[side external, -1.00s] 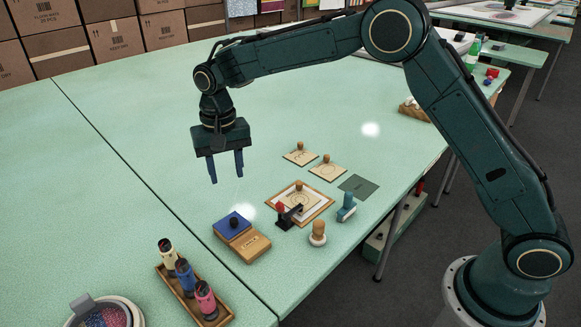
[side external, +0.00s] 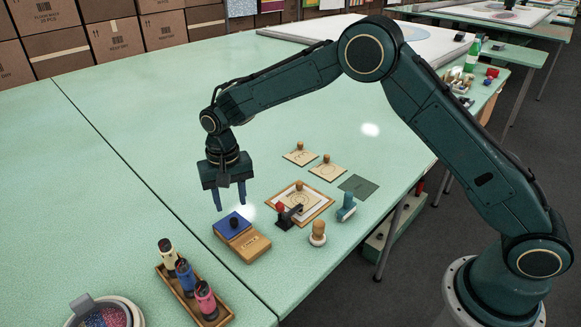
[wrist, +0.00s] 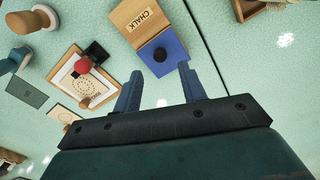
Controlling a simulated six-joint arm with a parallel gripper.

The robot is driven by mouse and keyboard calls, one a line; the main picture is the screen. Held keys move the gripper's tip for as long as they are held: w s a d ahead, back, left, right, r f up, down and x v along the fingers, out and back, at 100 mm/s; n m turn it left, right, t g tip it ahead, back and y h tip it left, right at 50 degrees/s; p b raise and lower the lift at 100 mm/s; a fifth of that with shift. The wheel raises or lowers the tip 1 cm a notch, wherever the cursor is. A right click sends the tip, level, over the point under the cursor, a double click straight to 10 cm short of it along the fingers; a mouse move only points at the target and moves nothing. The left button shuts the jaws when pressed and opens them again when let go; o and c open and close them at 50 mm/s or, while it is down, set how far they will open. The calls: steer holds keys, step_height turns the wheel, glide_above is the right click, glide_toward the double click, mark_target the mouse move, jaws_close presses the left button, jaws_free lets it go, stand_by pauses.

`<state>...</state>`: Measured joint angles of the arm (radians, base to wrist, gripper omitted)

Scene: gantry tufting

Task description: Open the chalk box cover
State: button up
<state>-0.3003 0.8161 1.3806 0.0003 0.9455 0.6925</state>
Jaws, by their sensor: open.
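In the wrist view the box (wrist: 137,22), cover (wrist: 170,60) and knob (wrist: 160,54) show just beyond my fingertips. My gripper (side external: 231,208) is open and empty, pointing down above the blue cover and apart from it. In the wrist view the gripper (wrist: 160,70) shows both blue fingers spread, with the knob between their lines.
A framed board with a red-knobbed clamp (side external: 281,207) stands right of the box, near a wooden stamp (side external: 318,233) and a teal stamp (side external: 346,207). A tray of bottles (side external: 205,302) lies in front.

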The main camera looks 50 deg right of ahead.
mark_target(233, 219)
steer(key=shift+f, duration=2.95)
jaws_close()
